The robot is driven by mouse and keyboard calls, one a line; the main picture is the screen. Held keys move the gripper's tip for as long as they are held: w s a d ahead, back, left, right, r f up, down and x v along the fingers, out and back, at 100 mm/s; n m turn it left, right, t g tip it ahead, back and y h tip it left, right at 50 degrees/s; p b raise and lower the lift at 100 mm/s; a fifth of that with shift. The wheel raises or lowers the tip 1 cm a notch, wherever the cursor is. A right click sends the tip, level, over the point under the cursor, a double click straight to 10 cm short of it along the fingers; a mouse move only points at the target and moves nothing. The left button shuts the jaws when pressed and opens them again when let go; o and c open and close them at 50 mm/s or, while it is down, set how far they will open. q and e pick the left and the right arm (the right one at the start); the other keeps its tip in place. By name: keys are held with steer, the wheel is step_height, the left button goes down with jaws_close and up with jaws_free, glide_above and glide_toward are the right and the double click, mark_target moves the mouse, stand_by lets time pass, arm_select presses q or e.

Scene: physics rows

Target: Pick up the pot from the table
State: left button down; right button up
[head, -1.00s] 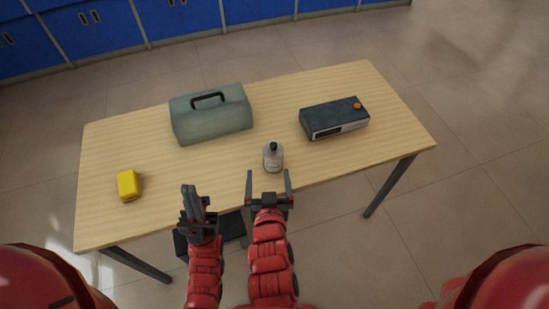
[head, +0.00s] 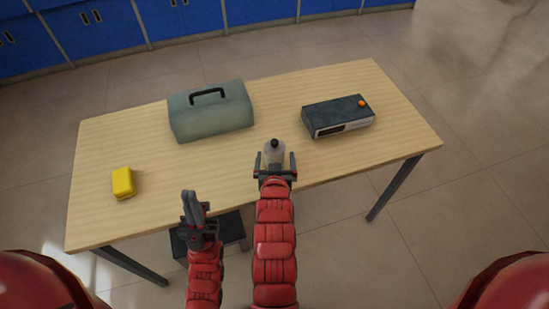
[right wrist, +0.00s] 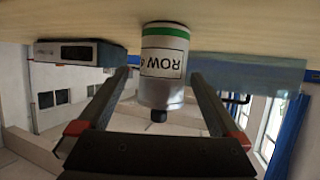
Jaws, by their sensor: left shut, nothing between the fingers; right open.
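The only pot-like thing I see is a small pale bottle-shaped pot (head: 274,149) with a dark cap, standing upright near the table's front edge. The right wrist view shows it upside down (right wrist: 163,65), with a green band and a white label with dark letters. My right gripper (head: 277,158) is open, its fingers on either side of the pot; gaps show between fingers and pot in the right wrist view. The gripper partly hides the pot's lower part in the head view. My left gripper (head: 190,194) is shut and empty, by the front edge, left of the pot.
On the wooden table (head: 340,160) are a grey-green toolbox (head: 211,118) at the back, a dark box with an orange knob (head: 338,117) to the right, and a yellow block (head: 123,182) at the left. Bare tabletop surrounds the pot.

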steer(key=shift+x, duration=2.8)
steer(key=shift+s+a, duration=0.1)
steer(key=shift+a, duration=0.05)
jaws_close()
